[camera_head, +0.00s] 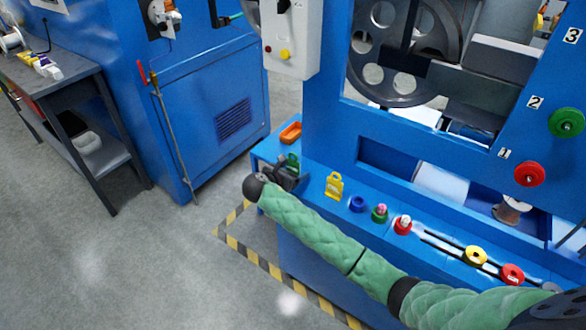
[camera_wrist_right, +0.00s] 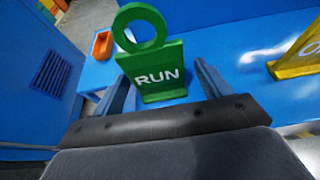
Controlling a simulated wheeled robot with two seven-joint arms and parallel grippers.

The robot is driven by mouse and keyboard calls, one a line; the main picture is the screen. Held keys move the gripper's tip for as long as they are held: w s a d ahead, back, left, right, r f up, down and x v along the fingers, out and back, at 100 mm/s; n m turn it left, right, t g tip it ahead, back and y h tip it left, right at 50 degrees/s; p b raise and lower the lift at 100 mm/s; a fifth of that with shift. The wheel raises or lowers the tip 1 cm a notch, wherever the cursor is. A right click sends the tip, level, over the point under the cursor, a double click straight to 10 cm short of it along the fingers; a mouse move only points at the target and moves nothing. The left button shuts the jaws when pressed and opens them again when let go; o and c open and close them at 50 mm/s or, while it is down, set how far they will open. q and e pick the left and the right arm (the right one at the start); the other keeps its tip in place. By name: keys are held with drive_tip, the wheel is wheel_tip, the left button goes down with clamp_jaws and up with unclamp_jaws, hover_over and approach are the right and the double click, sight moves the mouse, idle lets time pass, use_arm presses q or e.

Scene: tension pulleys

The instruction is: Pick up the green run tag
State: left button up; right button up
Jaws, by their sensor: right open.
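The green run tag (camera_wrist_right: 160,78) stands upright on the blue machine ledge, with a ring at its top and the word RUN on its face. In the head view the green tag (camera_head: 292,161) shows only in part behind my right gripper (camera_head: 286,174). In the right wrist view my right gripper (camera_wrist_right: 162,90) is open, with one finger on each side of the tag's lower part. I cannot tell whether either finger touches it. My left gripper is not in view.
A yellow tag (camera_head: 334,186) stands to the right on the ledge. An orange tray (camera_head: 290,133) lies behind the green tag. A blue ring (camera_head: 358,204), a green piece (camera_head: 380,213) and a red piece (camera_head: 403,225) sit further right. A blue cabinet (camera_head: 215,110) stands at left.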

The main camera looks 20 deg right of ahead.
drive_tip(key=shift+w+d+f, duration=0.15)
drive_tip(key=shift+w+d, duration=0.05)
drive_tip(key=c, duration=1.1)
drive_tip(key=shift+o, duration=0.2)
